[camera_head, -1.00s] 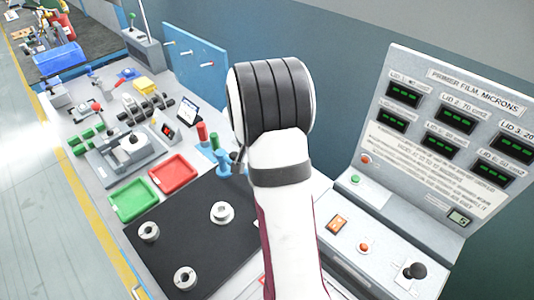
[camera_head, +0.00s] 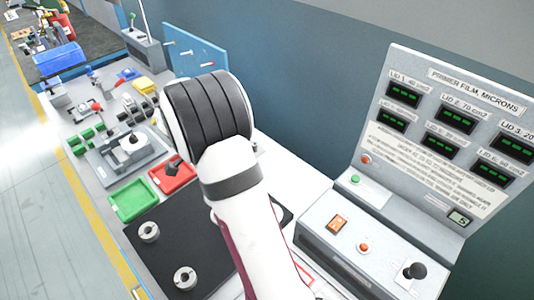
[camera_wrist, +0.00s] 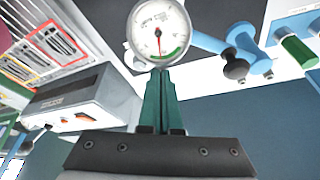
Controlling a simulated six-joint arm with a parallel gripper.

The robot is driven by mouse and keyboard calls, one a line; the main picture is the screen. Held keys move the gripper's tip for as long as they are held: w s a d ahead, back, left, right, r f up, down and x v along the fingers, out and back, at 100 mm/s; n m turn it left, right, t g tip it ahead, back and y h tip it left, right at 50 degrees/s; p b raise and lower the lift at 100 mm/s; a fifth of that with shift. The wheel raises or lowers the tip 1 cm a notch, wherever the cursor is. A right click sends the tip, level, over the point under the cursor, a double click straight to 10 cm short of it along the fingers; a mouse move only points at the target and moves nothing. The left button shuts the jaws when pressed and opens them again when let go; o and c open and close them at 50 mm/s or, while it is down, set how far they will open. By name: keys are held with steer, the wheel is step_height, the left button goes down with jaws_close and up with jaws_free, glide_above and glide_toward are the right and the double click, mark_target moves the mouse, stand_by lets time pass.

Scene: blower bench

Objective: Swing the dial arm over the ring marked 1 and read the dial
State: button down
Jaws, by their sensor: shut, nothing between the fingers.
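In the wrist view, a round white dial (camera_wrist: 158,30) with a green band faces me; its needle points roughly down. A blue arm (camera_wrist: 208,42) runs right from it to blue posts with a black knob (camera_wrist: 235,68). My gripper (camera_wrist: 158,72) is shut and empty; its green fingertips sit at the dial's lower edge, and I cannot tell whether they touch it. In the head view, two pale metal rings, a left one (camera_head: 142,233) and a front one (camera_head: 179,279), lie on the black mat (camera_head: 165,257). No ring number is readable. My arm hides the dial and gripper there.
A green tray (camera_head: 132,200) and a red tray (camera_head: 158,182) lie behind the mat. A grey control box (camera_head: 345,245) with buttons and a black knob stands right, below a display panel (camera_head: 440,140). A fixture (camera_head: 125,150) stands farther back. Free floor lies left.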

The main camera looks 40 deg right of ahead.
steer(key=shift+w+a+m, duration=0.25)
steer(key=shift+a+m, duration=0.15)
stand_by(0.3)
step_height(320, 180, up, 11)
steer(key=s+a+n+t+y, duration=0.1)
steer(key=s+a+n+y, duration=0.4)
steer(key=s+a+n, duration=1.3)
steer(key=s+a, duration=0.2)
steer(key=s, duration=0.4)
steer(key=shift+a+f+t, duration=0.15)
steer(key=shift+f+t, duration=0.15)
steer(key=shift+f, duration=0.05)
